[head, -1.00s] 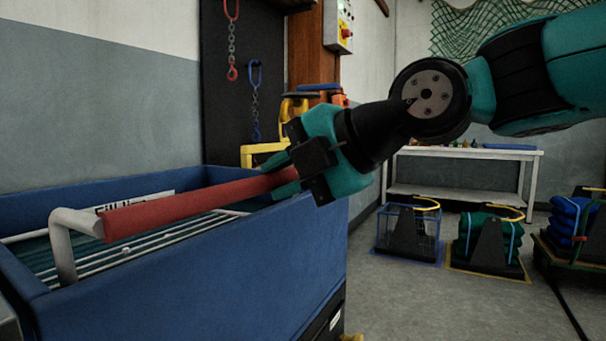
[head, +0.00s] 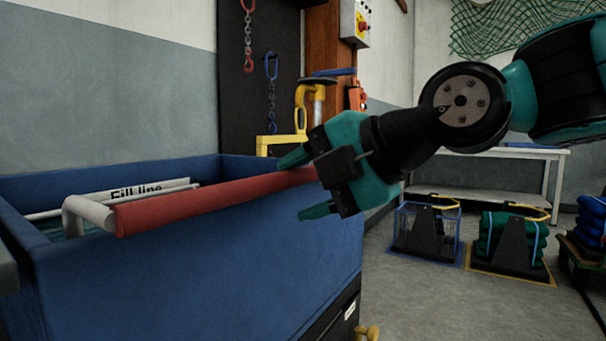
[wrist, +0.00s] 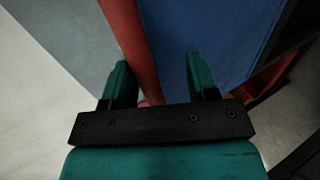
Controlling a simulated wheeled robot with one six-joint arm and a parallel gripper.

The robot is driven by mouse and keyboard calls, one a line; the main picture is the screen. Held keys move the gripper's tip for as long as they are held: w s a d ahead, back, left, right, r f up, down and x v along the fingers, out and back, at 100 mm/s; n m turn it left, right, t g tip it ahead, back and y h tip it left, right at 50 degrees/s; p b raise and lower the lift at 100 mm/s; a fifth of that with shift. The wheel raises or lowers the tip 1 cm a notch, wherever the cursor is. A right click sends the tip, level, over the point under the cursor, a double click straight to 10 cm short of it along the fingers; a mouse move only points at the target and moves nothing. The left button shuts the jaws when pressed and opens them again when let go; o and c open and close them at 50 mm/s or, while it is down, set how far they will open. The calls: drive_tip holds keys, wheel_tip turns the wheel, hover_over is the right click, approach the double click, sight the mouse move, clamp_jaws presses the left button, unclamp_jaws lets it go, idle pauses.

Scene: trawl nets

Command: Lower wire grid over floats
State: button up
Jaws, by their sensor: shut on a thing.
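The wire grid (head: 180,187) lies inside the blue tub (head: 240,243), mostly hidden by the tub's front wall. Its red handle bar (head: 205,202) runs along the near side, with a pale bent end (head: 85,212) at the left. My gripper (head: 307,184) is at the bar's right end, shut on the red bar, with a finger on either side. In the wrist view the red bar (wrist: 133,42) passes between the fingers (wrist: 160,80), nearer the left one; a gap shows beside the right finger. The floats are hidden.
A white "Fill line" plate (head: 135,190) stands inside the tub. A yellow clamp-like device (head: 300,120) is behind it. Floor between is clear.

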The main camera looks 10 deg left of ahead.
idle(0.4)
drive_tip(key=shift+s+d+r, duration=0.1)
drive_tip(key=shift+r, duration=0.05)
drive_tip(key=p+v, duration=0.4)
drive_tip(key=v, duration=1.3)
drive_tip(key=shift+d, duration=0.1)
